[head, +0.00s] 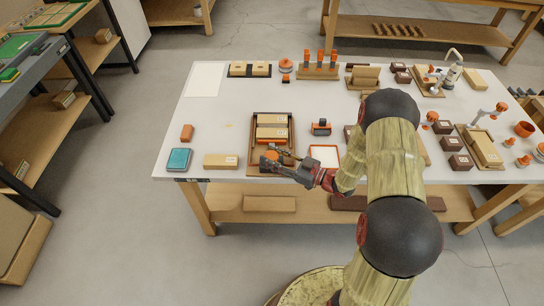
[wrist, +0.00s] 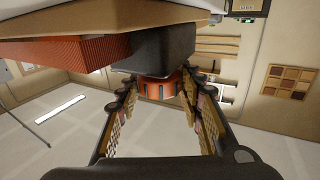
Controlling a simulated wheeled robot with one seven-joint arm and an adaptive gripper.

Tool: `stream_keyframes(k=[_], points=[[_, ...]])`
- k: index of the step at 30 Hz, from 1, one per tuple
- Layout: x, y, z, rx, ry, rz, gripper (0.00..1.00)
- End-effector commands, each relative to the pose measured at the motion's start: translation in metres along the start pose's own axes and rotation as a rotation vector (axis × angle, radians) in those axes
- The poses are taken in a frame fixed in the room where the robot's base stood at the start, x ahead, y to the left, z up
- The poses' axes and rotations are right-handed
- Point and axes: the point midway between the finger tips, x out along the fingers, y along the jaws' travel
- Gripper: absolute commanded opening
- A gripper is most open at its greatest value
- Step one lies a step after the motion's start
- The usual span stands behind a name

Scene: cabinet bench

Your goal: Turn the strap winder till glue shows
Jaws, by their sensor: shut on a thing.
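My gripper (head: 276,161) is low at the front edge of a brown wooden tray (head: 252,130) on the white bench. In the wrist view my gripper (wrist: 161,103) has its two fingers on either side of a round orange knob (wrist: 158,88) below a dark block (wrist: 163,48); this looks like the strap winder, and the fingers are closed on it. A red-orange ribbed piece (wrist: 75,60) adjoins the dark block. The tray holds tan blocks (head: 272,133). The winder is largely hidden by my gripper in the head view. I cannot make out any glue.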

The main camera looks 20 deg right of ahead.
Motion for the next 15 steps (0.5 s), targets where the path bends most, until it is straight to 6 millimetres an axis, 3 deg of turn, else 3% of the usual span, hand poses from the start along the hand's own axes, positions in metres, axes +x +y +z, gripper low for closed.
stream_keyframes(k=[8, 15], points=[[0.0001, -0.0014, -0.0002, 0.003, -0.001, 0.05, 0.12], [0.0007, -0.0032, -0.0006, 0.003, -0.002, 0.198, 0.12]])
